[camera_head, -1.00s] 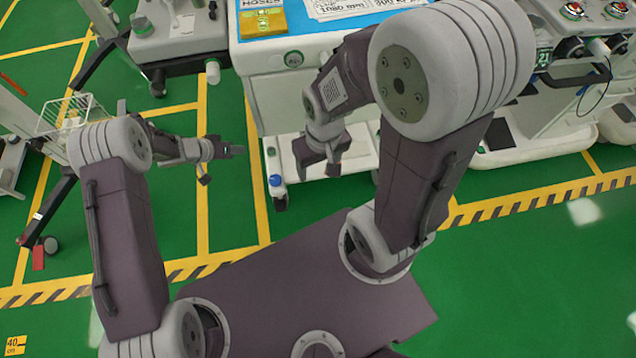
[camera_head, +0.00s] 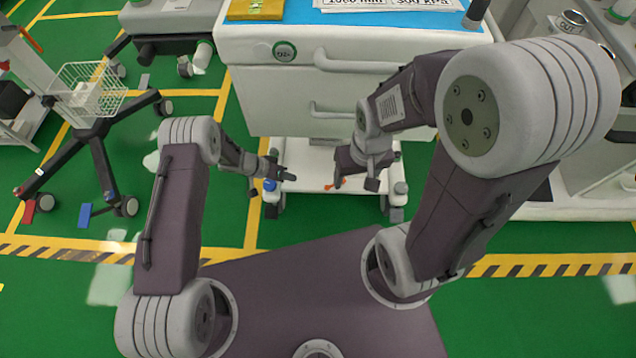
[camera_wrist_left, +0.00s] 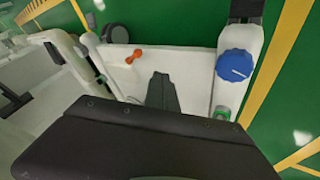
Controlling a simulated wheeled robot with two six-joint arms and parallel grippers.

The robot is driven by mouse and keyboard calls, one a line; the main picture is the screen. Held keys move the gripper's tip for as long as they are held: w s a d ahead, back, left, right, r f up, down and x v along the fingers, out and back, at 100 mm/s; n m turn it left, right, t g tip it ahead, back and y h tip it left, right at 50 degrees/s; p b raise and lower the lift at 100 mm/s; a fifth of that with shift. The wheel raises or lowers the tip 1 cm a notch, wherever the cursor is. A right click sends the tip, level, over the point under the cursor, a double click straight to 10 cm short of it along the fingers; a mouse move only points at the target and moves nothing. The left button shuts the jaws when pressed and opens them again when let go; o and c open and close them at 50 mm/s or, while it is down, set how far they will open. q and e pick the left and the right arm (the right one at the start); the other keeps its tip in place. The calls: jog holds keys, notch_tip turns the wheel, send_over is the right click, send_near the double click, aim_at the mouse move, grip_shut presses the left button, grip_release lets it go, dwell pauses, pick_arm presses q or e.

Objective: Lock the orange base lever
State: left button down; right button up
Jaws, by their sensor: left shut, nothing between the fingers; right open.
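The orange lever (camera_head: 337,184) sits on the white base of the cart, small and partly hidden by my right gripper in the head view. In the left wrist view the orange lever (camera_wrist_left: 134,56) lies on the white base (camera_wrist_left: 185,68), up and left of my left fingertips. My left gripper (camera_head: 287,174) is shut and empty, over the left part of the base and apart from the lever. Its dark fingers (camera_wrist_left: 162,88) show together in the wrist view. My right gripper (camera_head: 355,182) is open beside the lever; whether they touch is unclear.
A blue knob (camera_wrist_left: 235,65) is on the base's side near my left gripper. The white cart body (camera_head: 290,100) with drawer handles stands above the base. A wire basket stand (camera_head: 88,90) is at left. Green floor with yellow lines is open in front.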

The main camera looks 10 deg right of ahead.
pick_arm(q)
jog(key=b+x, duration=0.3)
jog(key=x, duration=0.2)
jog(key=b+x, duration=0.3)
jog(key=x, duration=0.2)
jog(key=shift+a+f, duration=0.15)
jog(key=shift+a, duration=0.1)
jog(key=d, duration=0.1)
jog(key=s+d+b, duration=0.1)
jog(key=d, duration=0.1)
jog(key=shift+s, duration=0.3)
jog(key=shift+s+d+b, duration=0.25)
jog(key=shift+d+b, duration=0.05)
jog(key=shift+d, duration=0.1)
pick_arm(e)
notch_tip(320, 180, down, 8)
jog(key=shift+r, duration=0.15)
